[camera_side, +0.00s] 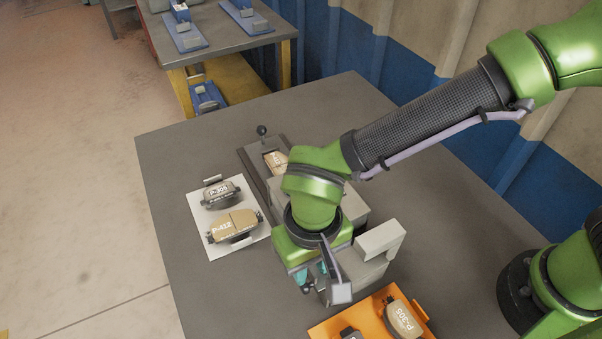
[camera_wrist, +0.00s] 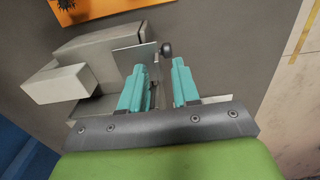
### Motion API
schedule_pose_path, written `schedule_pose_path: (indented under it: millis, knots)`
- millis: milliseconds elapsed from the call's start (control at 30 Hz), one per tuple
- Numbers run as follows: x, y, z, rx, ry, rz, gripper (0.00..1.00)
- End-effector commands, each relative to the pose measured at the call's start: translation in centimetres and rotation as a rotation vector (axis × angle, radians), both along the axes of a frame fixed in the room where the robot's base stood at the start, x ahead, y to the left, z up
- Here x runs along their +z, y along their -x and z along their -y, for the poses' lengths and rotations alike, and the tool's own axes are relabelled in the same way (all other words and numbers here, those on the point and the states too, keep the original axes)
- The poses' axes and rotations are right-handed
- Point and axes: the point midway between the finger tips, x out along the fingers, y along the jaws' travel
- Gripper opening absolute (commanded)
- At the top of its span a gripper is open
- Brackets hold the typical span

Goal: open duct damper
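The damper looks to be the grey block unit by my gripper, seen in the wrist view (camera_wrist: 95,50) and the side view (camera_side: 380,240). A thin grey plate (camera_wrist: 133,58) stands on it. Beside the plate is a dark ball knob (camera_wrist: 167,48), which also shows in the side view (camera_side: 306,290). My gripper (camera_wrist: 160,68), with teal fingers, is down at this unit, also in the side view (camera_side: 318,274). The fingers are apart, with a thin upright part below the knob between them. I cannot tell whether they touch it. My wrist hides much of the unit in the side view.
A white sheet (camera_side: 202,210) with brake shoes P-305 (camera_side: 222,194) and P-412 (camera_side: 233,227) lies left. A fixture with another ball-knob lever (camera_side: 262,131) stands behind. An orange tray (camera_side: 330,328) with brake shoes is at the front.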

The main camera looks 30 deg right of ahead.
Motion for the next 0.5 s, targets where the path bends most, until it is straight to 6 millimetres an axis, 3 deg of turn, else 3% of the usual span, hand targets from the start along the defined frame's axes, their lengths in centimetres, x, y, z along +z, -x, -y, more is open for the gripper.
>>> schedule_pose_path:
  millis: [133,267,500]
  knots:
    - [0.3,0.0,0.0,0.000,0.000,0.000,0.31]
    - [1.8,0.0,0.0,-0.001,-0.003,0.002,0.31]
    - [7.4,-0.1,-0.1,-0.001,-0.005,0.004,0.31]
